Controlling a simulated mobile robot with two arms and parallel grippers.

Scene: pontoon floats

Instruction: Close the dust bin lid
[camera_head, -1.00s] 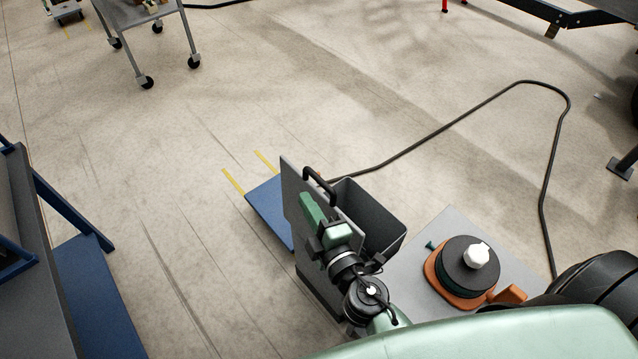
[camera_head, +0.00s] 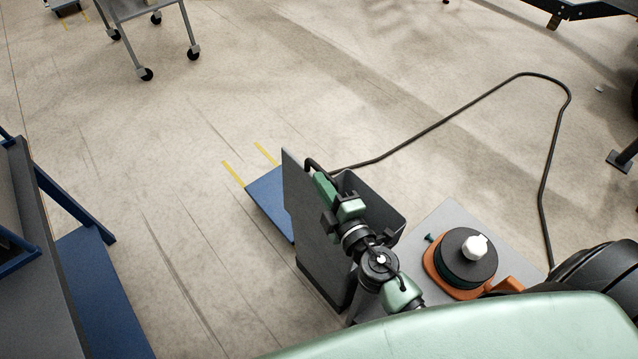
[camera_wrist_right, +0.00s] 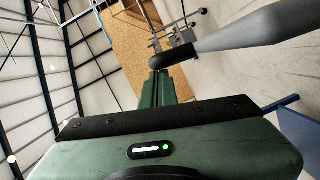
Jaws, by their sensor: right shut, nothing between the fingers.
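The dust bin (camera_head: 325,262) is a dark grey box in the lower middle of the head view. Its lid (camera_head: 293,178) stands up steeply at the left side, so the bin is open. Part of the dark opening (camera_head: 378,205) shows to the right of my arm. A black handle (camera_head: 311,163) shows at the top of the lid. My right gripper (camera_head: 319,180) is shut and empty, just beside the handle on the bin side; contact cannot be told. The wrist view shows its green fingers (camera_wrist_right: 160,78) together, by a black-ended grey bar (camera_wrist_right: 245,32). My left gripper is out of view.
A grey surface (camera_head: 440,215) right of the bin carries an orange and black tool (camera_head: 466,265). A black cable (camera_head: 440,122) crosses the floor. A blue plate (camera_head: 268,205) lies left of the bin. A cart (camera_head: 145,12) stands far back. Open floor lies left and behind.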

